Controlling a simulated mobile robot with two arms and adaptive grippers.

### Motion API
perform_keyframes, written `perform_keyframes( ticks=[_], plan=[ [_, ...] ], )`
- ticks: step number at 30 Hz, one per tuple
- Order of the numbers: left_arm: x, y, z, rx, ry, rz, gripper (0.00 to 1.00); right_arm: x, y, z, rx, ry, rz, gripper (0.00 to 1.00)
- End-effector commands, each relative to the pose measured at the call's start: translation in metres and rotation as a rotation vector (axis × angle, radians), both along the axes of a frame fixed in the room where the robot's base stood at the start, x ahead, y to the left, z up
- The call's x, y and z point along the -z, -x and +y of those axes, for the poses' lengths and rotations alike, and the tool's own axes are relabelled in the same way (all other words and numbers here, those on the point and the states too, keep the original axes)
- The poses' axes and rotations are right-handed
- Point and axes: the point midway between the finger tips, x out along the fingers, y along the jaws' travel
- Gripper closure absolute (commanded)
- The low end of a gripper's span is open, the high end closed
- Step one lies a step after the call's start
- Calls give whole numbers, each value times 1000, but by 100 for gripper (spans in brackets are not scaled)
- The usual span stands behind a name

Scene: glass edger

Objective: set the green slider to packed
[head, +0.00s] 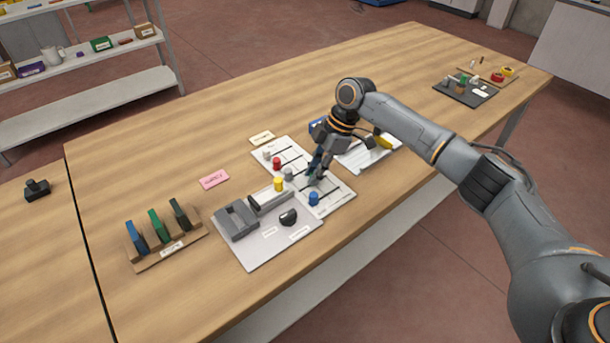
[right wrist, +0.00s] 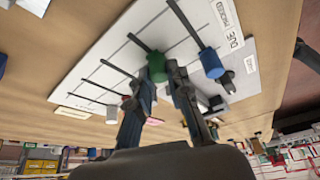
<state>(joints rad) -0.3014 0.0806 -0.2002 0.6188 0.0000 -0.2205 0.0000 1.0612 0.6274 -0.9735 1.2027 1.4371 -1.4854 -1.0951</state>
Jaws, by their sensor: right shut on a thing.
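The green slider (right wrist: 156,66) is a round knob on a white board (right wrist: 92,80) with several dark parallel tracks. In the right wrist view it sits between the fingertips of my right gripper (right wrist: 160,74), which is shut on it. In the head view my right gripper (head: 316,176) reaches down over the same white board (head: 338,190) and hides the green knob. Printed words, DUE and PACKED, show near one edge of the board in the right wrist view. My left gripper is not in view.
On the board, a blue knob (head: 314,198) is close to the gripper; red (head: 277,163) and yellow (head: 278,184) knobs show left of it. A grey plate with devices (head: 262,247) lies in front left. A rack of coloured pieces (head: 167,250) stands farther left.

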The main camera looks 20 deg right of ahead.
Motion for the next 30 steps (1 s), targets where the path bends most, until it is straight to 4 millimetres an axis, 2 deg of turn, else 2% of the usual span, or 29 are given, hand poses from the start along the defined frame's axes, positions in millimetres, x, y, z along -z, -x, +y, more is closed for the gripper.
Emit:
perform_keyframes(
  ticks=[8,9,10,21,26,30],
  plan=[
    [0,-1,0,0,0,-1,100,1,0,0,-1,-2,2,100],
    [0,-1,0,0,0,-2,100,1,0,0,-2,-2,1,74],
    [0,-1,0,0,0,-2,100,1,0,0,-2,-2,1,71],
    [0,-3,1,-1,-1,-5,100,-5,0,-2,-1,-3,-1,71],
    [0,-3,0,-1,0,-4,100,-27,0,-11,-1,-3,-4,71],
    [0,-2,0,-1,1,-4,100,-56,0,-24,0,-3,-2,71]
  ],
)
